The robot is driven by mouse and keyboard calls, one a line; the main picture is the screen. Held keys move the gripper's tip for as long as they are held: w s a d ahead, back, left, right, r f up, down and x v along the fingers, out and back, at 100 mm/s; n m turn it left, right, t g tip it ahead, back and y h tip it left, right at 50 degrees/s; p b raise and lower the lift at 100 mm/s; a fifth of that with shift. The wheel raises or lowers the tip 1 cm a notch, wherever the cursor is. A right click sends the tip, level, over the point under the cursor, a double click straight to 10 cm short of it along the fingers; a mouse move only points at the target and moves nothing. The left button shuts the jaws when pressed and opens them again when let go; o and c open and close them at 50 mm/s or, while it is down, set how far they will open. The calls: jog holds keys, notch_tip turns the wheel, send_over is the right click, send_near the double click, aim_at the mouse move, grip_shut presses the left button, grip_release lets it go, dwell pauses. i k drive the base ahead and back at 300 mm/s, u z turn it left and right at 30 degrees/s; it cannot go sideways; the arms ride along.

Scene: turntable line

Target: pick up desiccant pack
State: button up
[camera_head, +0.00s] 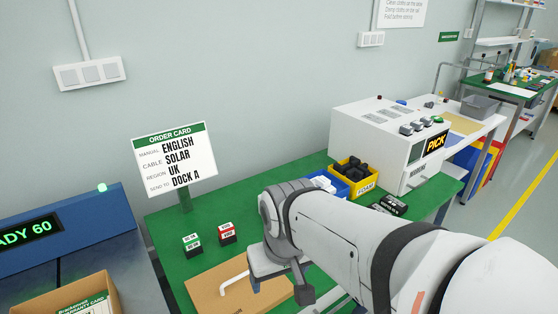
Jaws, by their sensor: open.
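White packs (322,183), likely the desiccant packs, lie in a blue bin just left of the yellow FOAM bin. The bin is partly hidden by my arm, and no label on it shows. My gripper (280,291) is open and points down over the right part of a brown cardboard surface (207,294) on the green bench. It is in front of and below the white packs, apart from them. Nothing shows between its fingers, though the arm hides part of the view.
The yellow FOAM bin (352,178) holds black pieces, beside a white machine with a PICK display (434,146). Two small blocks (227,233) and the order card (174,159) stand at left. An open carton (75,298) is at lower left.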

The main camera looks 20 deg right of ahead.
aim_at(323, 183)
jog(key=u, duration=2.35)
jog(key=k, duration=1.4)
jog(key=z, duration=2.25)
